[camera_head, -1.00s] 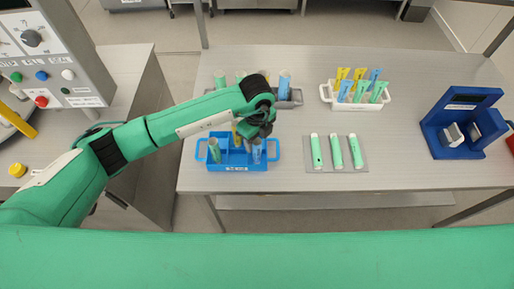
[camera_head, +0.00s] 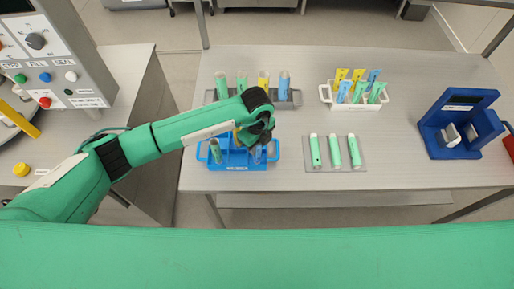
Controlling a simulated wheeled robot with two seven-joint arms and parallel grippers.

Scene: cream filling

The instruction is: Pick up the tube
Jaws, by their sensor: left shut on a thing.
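A blue tray (camera_head: 230,165) with side handles stands at the table's front left and holds several tubes. A green tube (camera_head: 215,151) stands in its left part, and a yellow one (camera_head: 237,138) shows partly behind my arm. My left gripper (camera_head: 258,147) reaches down over the tray's right part. It is shut on a bluish tube (camera_head: 259,156) there, which looks upright and still in the tray. The fingers and the upper part of this tube are mostly hidden by my wrist. My right gripper is not in view.
A grey rack (camera_head: 295,99) with several capped tubes stands behind. A white basket (camera_head: 352,104) holds coloured clips. Several green-and-white tubes lie on a grey mat (camera_head: 323,165). A blue device (camera_head: 440,145) stands at right. The table between mat and device is clear.

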